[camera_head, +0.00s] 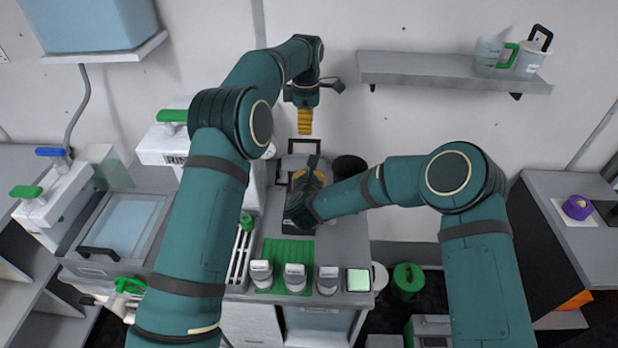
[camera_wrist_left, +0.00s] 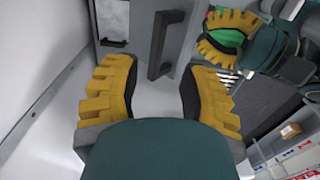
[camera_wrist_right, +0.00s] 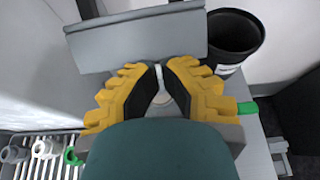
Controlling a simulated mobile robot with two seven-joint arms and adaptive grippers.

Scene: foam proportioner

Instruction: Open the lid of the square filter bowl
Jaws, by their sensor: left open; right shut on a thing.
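The square filter bowl appears to be the grey box (camera_head: 293,163) at the back of the central bench, mostly hidden by my right gripper. A black bar handle (camera_wrist_left: 165,45) on a grey panel shows in the left wrist view. My left gripper (camera_head: 305,122) is open and empty above the box. In the left wrist view the handle lies between and beyond its spread yellow fingers (camera_wrist_left: 160,80). My right gripper (camera_head: 309,180) is low in front of the box. Its fingertips (camera_wrist_right: 160,72) are closed on a small pale part (camera_wrist_right: 160,90), which I cannot identify. A grey panel (camera_wrist_right: 135,42) is beyond them.
A black bucket (camera_head: 350,167) stands right of the box. A green mat (camera_head: 288,250) and several white-topped items, one at the right (camera_head: 328,280), line the bench front. A wall shelf (camera_head: 450,70) holds jugs. Another box with a black handle (camera_head: 98,253) is at left.

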